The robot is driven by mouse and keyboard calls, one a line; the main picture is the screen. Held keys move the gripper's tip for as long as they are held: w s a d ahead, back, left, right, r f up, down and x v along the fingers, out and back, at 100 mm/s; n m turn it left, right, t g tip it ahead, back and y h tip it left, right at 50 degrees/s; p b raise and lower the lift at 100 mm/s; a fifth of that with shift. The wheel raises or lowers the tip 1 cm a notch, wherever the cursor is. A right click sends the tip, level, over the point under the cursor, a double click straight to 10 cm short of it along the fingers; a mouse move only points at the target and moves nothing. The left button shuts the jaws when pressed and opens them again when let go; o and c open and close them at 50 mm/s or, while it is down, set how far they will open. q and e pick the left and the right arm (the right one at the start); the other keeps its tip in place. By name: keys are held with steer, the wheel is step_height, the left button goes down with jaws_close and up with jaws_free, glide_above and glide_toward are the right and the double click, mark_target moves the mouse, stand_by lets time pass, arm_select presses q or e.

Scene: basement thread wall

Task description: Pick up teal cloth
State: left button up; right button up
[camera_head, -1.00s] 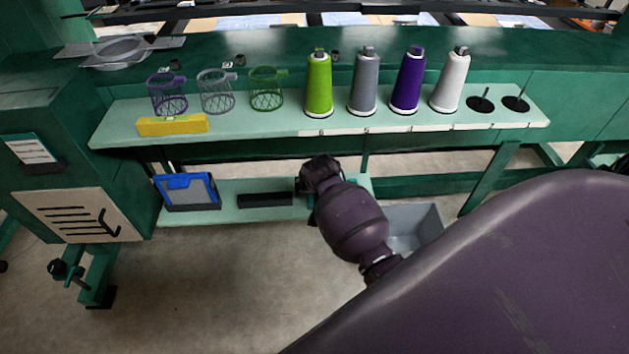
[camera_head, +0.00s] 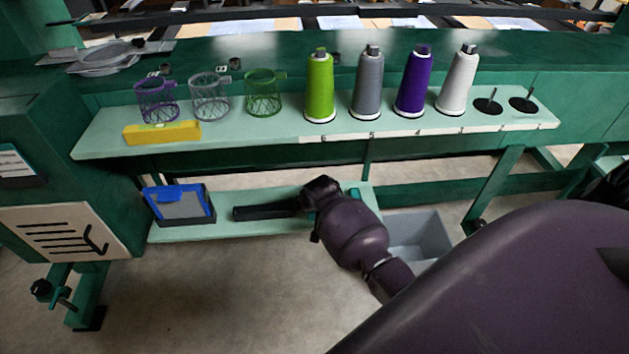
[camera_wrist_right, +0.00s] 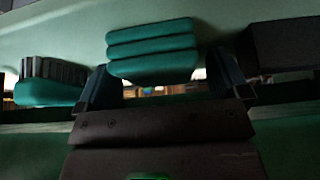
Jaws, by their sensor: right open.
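The teal cloth (camera_wrist_right: 152,50) is folded in stacked layers and lies on a pale green shelf surface in the right wrist view. My right gripper (camera_wrist_right: 160,66) is open, with one dark finger on each side of the near part of the cloth. I cannot tell whether the fingers touch it. In the head view my right wrist and gripper (camera_head: 318,192) are over the lower shelf and hide the cloth there. My left gripper is not in view.
A teal brush (camera_wrist_right: 48,90) lies left of the cloth in the wrist view. The upper shelf (camera_head: 240,140) with thread cones overhangs. A grey bin (camera_head: 418,232) is on the floor.

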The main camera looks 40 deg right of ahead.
steer(key=shift+r, duration=0.2)
steer(key=shift+c, duration=0.4)
steer(key=c, duration=0.9)
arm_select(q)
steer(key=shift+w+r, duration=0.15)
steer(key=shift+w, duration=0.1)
arm_select(e)
steer(key=shift+r, duration=0.35)
step_height(320, 180, up, 4)
steer(key=shift+a+f+p, duration=0.1)
steer(key=shift+f+p, duration=0.1)
steer(key=shift+p, duration=0.7)
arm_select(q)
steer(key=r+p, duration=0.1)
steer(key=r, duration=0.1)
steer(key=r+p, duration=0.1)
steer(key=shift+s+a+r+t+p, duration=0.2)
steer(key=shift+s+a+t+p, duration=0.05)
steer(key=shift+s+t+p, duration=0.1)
arm_select(e)
steer(key=s+a, duration=0.3)
steer(key=s, duration=0.2)
steer(key=s+a, duration=0.3)
steer(key=s, duration=0.2)
steer(key=s+a+f, duration=0.1)
steer(key=s+a, duration=0.2)
steer(key=s, duration=0.2)
steer(key=shift+s+a, duration=0.15)
